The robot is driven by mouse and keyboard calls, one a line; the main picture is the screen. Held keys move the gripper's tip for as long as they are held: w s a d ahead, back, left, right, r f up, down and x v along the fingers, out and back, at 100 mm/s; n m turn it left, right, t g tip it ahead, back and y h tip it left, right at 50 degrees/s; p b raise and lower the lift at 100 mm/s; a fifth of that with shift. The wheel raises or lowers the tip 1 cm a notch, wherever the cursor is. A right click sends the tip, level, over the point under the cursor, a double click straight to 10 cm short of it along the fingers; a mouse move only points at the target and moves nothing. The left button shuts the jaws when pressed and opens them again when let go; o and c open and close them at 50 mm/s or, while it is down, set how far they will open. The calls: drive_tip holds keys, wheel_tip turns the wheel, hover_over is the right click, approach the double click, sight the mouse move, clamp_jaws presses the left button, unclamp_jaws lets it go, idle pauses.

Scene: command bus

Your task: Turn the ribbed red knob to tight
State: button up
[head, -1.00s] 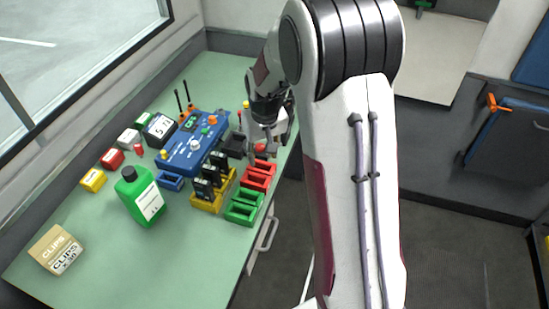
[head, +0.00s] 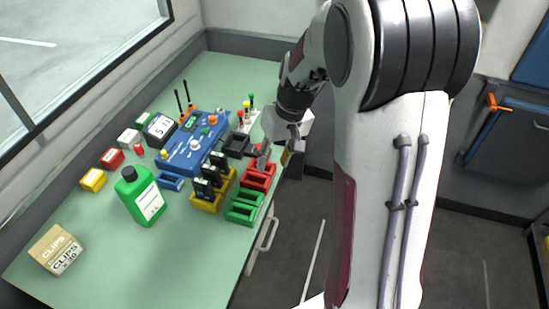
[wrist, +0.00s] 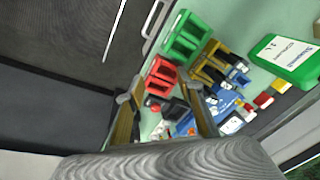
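The ribbed red knob cannot be singled out, as ribs are too small to see. A small red piece (head: 138,149) stands left of the blue control box (head: 181,157) in the head view. Another red-topped piece (head: 240,115) stands behind the box's right end, near green and yellow ones. In the wrist view a round red piece (wrist: 155,107) shows between the fingers, beyond them. My gripper (head: 276,155) is over the bench's right edge, right of the blue box; it also shows in the wrist view (wrist: 166,92), open and empty.
Red bins (head: 262,171), green bins (head: 245,205) and a yellow rack (head: 208,203) with black pieces line the bench's right side. A green bottle (head: 140,194) and a clips box (head: 56,249) stand nearer. The bench (head: 190,260) is clear in front.

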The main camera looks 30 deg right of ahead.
idle(0.4)
drive_tip(key=w+d+f+t+h, duration=0.1)
drive_tip(key=w, duration=0.5)
drive_tip(key=w+d+f+t, duration=0.2)
drive_tip(key=w, duration=0.4)
drive_tip(key=shift+w+d+n+h, duration=0.2)
drive_tip(key=shift+w+n+h, duration=0.1)
drive_tip(key=shift+h, duration=0.1)
drive_tip(key=shift+x, duration=3.85)
